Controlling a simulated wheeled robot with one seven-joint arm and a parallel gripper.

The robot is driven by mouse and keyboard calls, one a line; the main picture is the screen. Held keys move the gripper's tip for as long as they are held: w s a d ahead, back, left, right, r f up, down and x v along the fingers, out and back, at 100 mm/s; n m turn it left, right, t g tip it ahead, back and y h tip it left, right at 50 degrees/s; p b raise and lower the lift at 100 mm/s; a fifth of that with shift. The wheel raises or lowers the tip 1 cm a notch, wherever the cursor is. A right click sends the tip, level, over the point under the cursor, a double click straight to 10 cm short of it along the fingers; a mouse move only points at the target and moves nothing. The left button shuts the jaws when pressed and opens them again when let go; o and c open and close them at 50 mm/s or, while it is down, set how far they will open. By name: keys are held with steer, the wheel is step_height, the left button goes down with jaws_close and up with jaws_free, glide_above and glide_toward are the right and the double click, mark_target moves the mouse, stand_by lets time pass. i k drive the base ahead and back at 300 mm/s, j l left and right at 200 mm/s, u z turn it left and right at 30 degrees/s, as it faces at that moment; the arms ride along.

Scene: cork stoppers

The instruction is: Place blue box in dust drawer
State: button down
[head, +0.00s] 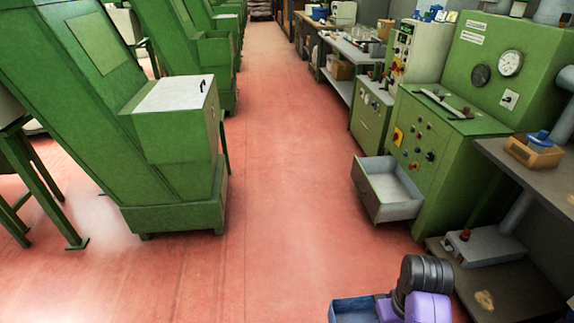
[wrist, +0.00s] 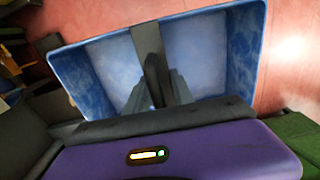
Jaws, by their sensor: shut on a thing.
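The blue box (head: 345,311) shows at the bottom edge of the head view, partly cut off and partly covered by my purple arm end. In the wrist view the blue box (wrist: 243,52) is open-topped with a pale, empty-looking inside. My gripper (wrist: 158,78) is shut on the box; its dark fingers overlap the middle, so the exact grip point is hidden. The dust drawer (head: 392,186) is pulled out from the low front of the green machine at right. It looks empty. The box is apart from the drawer, nearer to me.
The green machine (head: 440,140) stands behind the drawer. A grey workbench (head: 545,175) with a wooden tray (head: 533,152) is at right, above a low shelf (head: 510,283). Green machines (head: 175,150) line the left. The red floor between is clear.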

mark_target(386, 200)
steer(key=i+u, duration=0.35)
steer(key=i, duration=1.25)
steer(key=i+j+z, duration=0.1)
steer(key=i, duration=0.65)
steer(key=i+j+z, duration=0.1)
steer(key=i, duration=0.7)
steer(key=i+j+z, duration=0.1)
steer(key=i+z, duration=0.3)
steer(key=i+j+z, duration=0.2)
steer(key=z, duration=0.2)
steer(key=i+j+z, duration=0.55)
steer(key=z, duration=0.2)
steer(key=j, duration=0.1)
